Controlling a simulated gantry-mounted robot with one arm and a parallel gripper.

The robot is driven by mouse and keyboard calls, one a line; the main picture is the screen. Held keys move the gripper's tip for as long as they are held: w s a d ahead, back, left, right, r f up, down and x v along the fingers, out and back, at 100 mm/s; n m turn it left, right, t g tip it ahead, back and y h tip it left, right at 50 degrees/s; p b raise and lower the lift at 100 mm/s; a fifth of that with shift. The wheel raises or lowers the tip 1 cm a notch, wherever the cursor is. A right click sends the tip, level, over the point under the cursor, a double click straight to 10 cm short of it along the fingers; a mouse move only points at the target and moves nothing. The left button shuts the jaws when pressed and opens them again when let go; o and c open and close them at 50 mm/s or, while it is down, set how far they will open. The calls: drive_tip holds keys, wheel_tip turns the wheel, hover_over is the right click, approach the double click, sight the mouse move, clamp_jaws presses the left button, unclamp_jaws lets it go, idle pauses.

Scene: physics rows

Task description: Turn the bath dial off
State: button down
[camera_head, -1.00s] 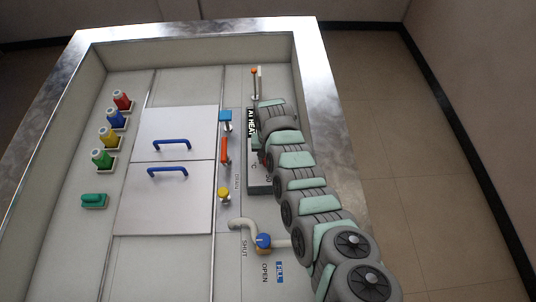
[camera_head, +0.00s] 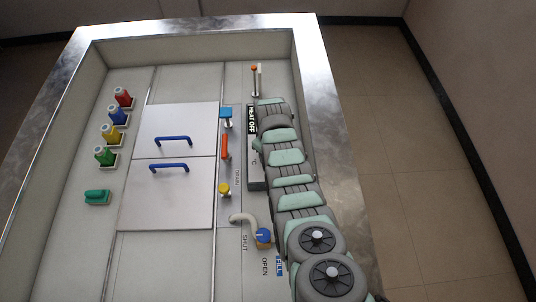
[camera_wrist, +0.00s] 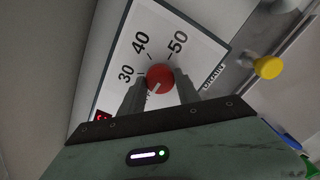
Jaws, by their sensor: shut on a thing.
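The bath dial (camera_wrist: 160,75) is a round red knob with a white pointer mark, on a white plate (camera_wrist: 143,32) printed 30, 40 and 50. In the wrist view its mark points to the lower left, below the 30. My gripper (camera_wrist: 161,80) is shut on the dial, one finger on each side. In the head view my arm hides the dial and the fingers. A black sign (camera_head: 251,120) beside the arm reads HEAT OFF. A small red display (camera_wrist: 103,115) shows partly at the plate's lower left.
A yellow-knobbed drain control (camera_head: 223,188), an orange handle (camera_head: 225,147) and a blue handle (camera_head: 226,113) stand just left of my arm. A curved spout (camera_head: 241,218) and a blue fill knob (camera_head: 263,235) are nearer. A raised metal rim (camera_head: 340,150) runs along the right.

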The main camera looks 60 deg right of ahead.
drive_tip(key=shift+n, duration=0.4)
drive_tip(key=c, duration=0.9)
unclamp_jaws()
drive_tip(key=shift+o, duration=0.2)
drive_tip(key=shift+r, duration=0.2)
wheel_tip(320, 180, up, 10)
drive_tip(key=b, duration=0.1)
drive_tip(key=shift+r+b, duration=0.25)
drive_tip(key=shift+b, duration=0.05)
drive_tip(key=shift+w, duration=0.1)
